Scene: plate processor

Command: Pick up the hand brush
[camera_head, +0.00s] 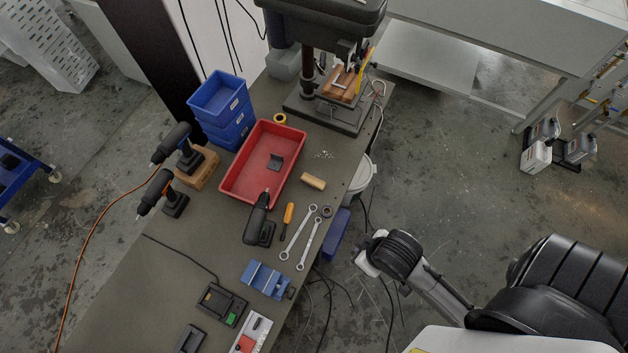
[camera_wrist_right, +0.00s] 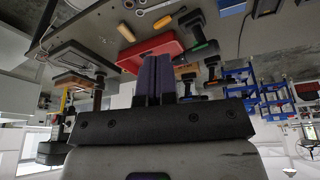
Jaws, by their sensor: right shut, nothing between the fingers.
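I cannot clearly identify a hand brush in either view. A small tan, wood-coloured piece (camera_head: 313,181) lies on the bench right of the red tray; it may be the brush, but no bristles can be made out. A similar tan piece (camera_wrist_right: 126,31) shows in the right wrist view. My right gripper (camera_wrist_right: 158,60) has its two dark fingers together with nothing between them, and is apart from that piece. In the head view my right arm ends beside the bench's right edge, over the floor. My left gripper is in neither view.
The bench (camera_head: 170,255) holds a red tray (camera_head: 229,187), stacked blue bins (camera_head: 222,100), several drills, a screwdriver (camera_head: 288,214), two wrenches (camera_head: 299,237) and a blue vise (camera_head: 265,280). A drill press (camera_head: 325,110) stands at the far end. A white bucket (camera_head: 362,180) is beside the right edge.

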